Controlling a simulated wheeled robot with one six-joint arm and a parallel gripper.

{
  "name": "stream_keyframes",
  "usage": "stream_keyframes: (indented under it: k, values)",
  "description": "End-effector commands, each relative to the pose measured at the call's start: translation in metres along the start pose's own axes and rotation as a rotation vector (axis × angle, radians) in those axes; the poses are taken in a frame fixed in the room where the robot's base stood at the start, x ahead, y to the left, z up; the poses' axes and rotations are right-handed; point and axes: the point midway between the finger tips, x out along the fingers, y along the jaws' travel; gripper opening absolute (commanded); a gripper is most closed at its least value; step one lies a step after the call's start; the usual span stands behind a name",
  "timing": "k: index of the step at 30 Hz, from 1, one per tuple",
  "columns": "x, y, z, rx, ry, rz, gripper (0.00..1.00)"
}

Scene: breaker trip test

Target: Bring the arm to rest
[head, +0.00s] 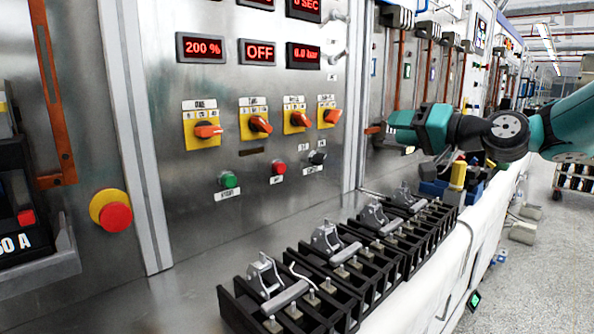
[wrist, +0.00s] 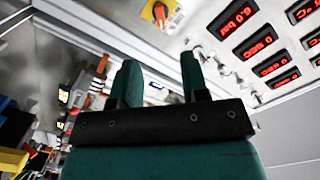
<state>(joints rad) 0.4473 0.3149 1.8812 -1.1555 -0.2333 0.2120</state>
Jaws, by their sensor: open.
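My gripper (head: 396,126) shows as teal jaws at the end of my teal and black arm, reaching in from the right in the head view. It is held above the bench, near the panel's right edge. In the wrist view, the two teal fingers of my gripper (wrist: 158,78) stand apart with nothing between them. I see no object held. The panel face lies beyond the fingertips, and I cannot tell the exact gap.
The control panel (head: 180,100) has red displays, several orange rotary switches (head: 298,119), a green button (head: 229,180) and a red button (head: 279,168). A black terminal rack (head: 237,312) with metal clamps stands on the bench. A red emergency stop (head: 115,217) is at left. Blue and yellow parts (head: 458,174) lie below my arm.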

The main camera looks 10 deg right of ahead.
Motion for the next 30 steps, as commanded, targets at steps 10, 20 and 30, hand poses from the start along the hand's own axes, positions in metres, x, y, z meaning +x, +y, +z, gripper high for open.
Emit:
stream_keyframes:
  k: [10, 20, 30]
  values:
    - [-0.038, -0.131, 0.185, -0.226, -0.721, 0.159, 0.41]
    - [-0.171, -0.163, 0.284, -0.406, -1.244, 0.293, 0.41]
    - [-0.185, -0.161, 0.291, -0.419, -1.291, 0.309, 0.41]
